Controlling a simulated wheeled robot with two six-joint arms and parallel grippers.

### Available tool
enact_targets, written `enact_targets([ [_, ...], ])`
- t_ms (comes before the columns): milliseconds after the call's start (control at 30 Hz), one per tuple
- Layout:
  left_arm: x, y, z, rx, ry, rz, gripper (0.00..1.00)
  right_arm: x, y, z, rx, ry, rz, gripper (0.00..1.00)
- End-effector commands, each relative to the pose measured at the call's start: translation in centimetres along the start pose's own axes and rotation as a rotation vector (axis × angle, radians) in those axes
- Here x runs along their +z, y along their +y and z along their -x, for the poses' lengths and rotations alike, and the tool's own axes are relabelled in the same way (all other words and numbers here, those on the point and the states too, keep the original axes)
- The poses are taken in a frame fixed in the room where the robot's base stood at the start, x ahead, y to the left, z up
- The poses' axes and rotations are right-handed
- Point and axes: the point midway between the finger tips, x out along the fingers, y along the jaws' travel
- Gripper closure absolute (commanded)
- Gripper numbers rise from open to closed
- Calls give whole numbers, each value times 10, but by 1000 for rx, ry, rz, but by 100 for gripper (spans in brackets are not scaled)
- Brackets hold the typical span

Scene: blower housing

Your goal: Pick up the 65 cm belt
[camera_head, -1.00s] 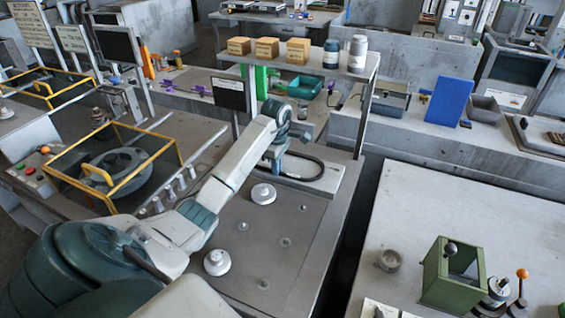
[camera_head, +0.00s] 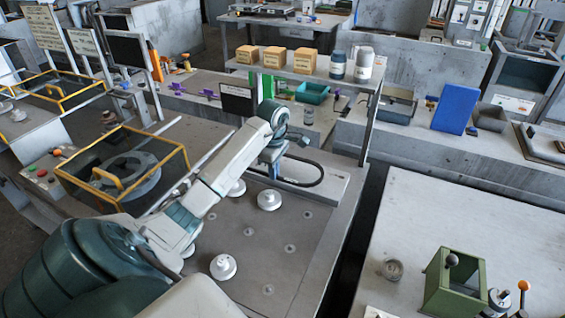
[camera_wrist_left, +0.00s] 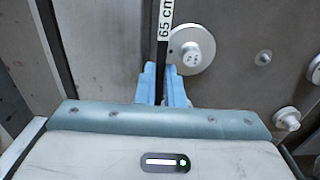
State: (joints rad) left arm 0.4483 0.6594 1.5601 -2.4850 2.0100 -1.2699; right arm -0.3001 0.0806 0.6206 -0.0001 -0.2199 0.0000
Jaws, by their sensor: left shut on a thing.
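The 65 cm belt is a black strip with a white "65 cm" label (camera_wrist_left: 165,22) in the left wrist view. It runs down between the blue fingers of my left gripper (camera_wrist_left: 163,86), which is shut on it. In the head view the belt (camera_head: 312,183) is a dark loop at the grey ledge behind the pulley table, with my left gripper (camera_head: 273,168) at its left end. The fingers partly hide the belt. My right gripper is not in view.
White round pulleys (camera_head: 269,200) stand on the grey table (camera_head: 310,245) below the gripper. A yellow-framed guard (camera_head: 122,167) is at left. A shelf (camera_head: 300,72) with boxes and bottles stands behind. A green box fixture (camera_head: 455,285) is on the right table.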

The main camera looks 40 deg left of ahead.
Motion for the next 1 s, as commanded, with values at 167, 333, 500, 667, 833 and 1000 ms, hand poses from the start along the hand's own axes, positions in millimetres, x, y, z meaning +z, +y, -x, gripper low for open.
enact_targets([
  [167, -15, -51, -1, 1, 11, -4, 100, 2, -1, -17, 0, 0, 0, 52],
  [333, -21, -83, 4, 0, 9, -3, 100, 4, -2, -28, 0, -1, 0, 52],
  [500, -25, -101, 7, 2, 6, -1, 100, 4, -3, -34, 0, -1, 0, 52],
  [667, -26, -110, 9, 1, 3, -1, 100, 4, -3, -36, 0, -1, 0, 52],
  [833, -26, -114, 16, -1, 2, -1, 100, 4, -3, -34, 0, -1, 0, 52],
  [1000, -26, -114, 30, 2, 0, -1, 100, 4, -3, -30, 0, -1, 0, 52],
])
